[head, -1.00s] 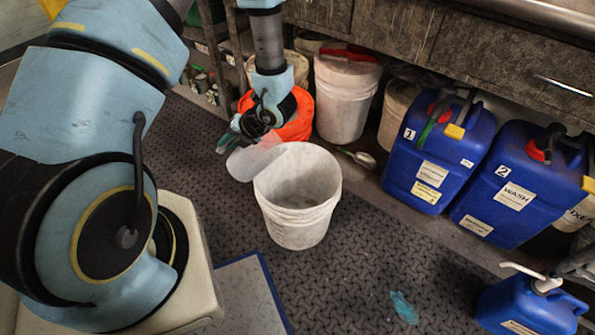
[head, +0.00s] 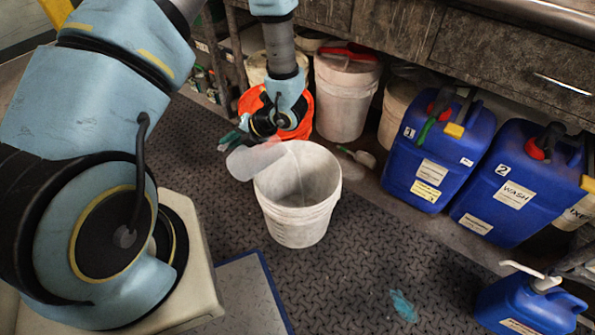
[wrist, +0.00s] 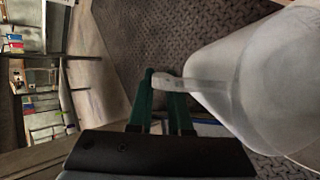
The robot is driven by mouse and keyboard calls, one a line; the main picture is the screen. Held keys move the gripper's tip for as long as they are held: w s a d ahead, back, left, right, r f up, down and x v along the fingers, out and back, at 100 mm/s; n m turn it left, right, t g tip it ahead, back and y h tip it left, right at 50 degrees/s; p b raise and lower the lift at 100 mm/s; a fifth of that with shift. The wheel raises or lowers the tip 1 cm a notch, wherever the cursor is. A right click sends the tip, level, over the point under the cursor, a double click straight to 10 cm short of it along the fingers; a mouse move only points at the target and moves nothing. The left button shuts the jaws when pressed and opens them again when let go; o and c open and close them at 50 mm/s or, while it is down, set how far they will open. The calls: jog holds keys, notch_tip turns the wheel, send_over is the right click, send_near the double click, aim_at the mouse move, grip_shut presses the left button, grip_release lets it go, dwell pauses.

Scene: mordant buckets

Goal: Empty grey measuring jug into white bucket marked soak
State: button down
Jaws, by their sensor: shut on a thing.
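The grey measuring jug (head: 254,159) is a translucent vessel tilted far over, its mouth end at the left rim of the white bucket (head: 295,228). A faint pale streak runs down inside the bucket from near the jug's lip; it looks like liquid. No soak mark is readable on the bucket. My gripper (head: 232,139) is left of and above the bucket, its green fingers mostly hidden by the wrist. In the wrist view my gripper (wrist: 162,88) is shut on the jug's handle, and the jug's body (wrist: 240,70) fills the right side.
An orange bucket (head: 252,103) stands behind my wrist, and a lidded white bucket (head: 343,100) behind right. A scoop (head: 358,156) lies right of the white bucket. Blue canisters (head: 437,150) line the right. A teal patch (head: 403,306) lies on the open floor in front.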

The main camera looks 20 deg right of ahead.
aim_at(243, 148)
jog(key=shift+s+d+f+m+t+y+b, duration=0.15)
jog(key=shift+d+f+t+y+b, duration=0.15)
jog(key=shift+d+y+b, duration=0.45)
jog(key=shift+s+d+f+m+t+y+b, duration=0.2)
jog(key=shift+d+f+y+b, duration=0.3)
jog(key=shift+b, duration=0.4)
dwell(5.3)
jog(key=shift+d+r, duration=0.1)
jog(key=shift+r, duration=0.1)
dwell(0.8)
